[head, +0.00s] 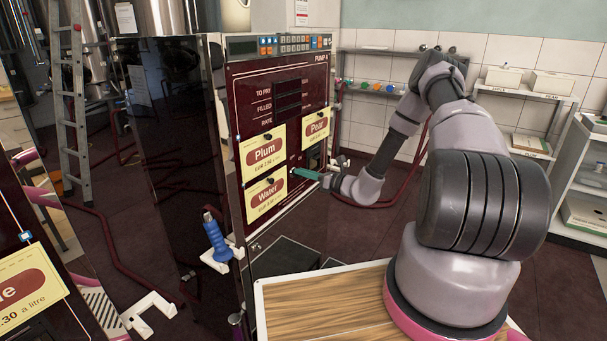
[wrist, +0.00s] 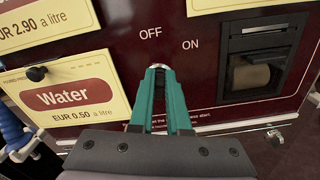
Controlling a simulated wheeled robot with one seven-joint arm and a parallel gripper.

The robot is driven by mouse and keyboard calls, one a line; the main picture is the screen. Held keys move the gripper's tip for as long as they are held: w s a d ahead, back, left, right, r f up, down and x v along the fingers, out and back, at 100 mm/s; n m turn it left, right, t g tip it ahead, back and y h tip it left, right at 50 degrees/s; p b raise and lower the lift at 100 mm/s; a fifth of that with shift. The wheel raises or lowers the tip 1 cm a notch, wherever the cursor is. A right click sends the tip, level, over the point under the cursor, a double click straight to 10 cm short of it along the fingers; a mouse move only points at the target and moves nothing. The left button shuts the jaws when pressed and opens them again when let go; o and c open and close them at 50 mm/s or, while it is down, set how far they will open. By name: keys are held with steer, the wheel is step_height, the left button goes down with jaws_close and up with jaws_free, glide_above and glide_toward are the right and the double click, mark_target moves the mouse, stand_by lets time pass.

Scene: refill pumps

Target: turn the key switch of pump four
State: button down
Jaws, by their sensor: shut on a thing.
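The pump (head: 240,105) is a dark red cabinet with a label at its top right that seems to read PUMP 4. My gripper (head: 294,171) reaches its front panel from the right. In the wrist view, the teal fingers of my gripper (wrist: 159,78) are shut on the key switch (wrist: 158,67). Only a silvery rim of the switch shows between the fingertips; the rest is hidden. OFF is printed above it and ON to its upper right. Which way the key points cannot be told.
Yellow price cards for Plum (head: 264,151), Pear (head: 316,125) and Water (head: 266,198) hang beside the switch. A receipt slot (wrist: 253,75) is to its right. A blue-handled nozzle (head: 216,238) hangs at the pump's left side. A wooden-topped surface (head: 330,305) lies in front.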

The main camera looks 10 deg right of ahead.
steer(key=m, duration=0.8)
steer(key=shift+w+d+f+m, duration=0.3)
steer(key=shift+d+m, duration=0.05)
steer(key=shift+m, duration=0.05)
stand_by(0.4)
steer(key=c, duration=0.9)
jaws_free()
steer(key=v, duration=1)
steer(key=shift+s+d, duration=0.25)
steer(key=shift+s, duration=0.05)
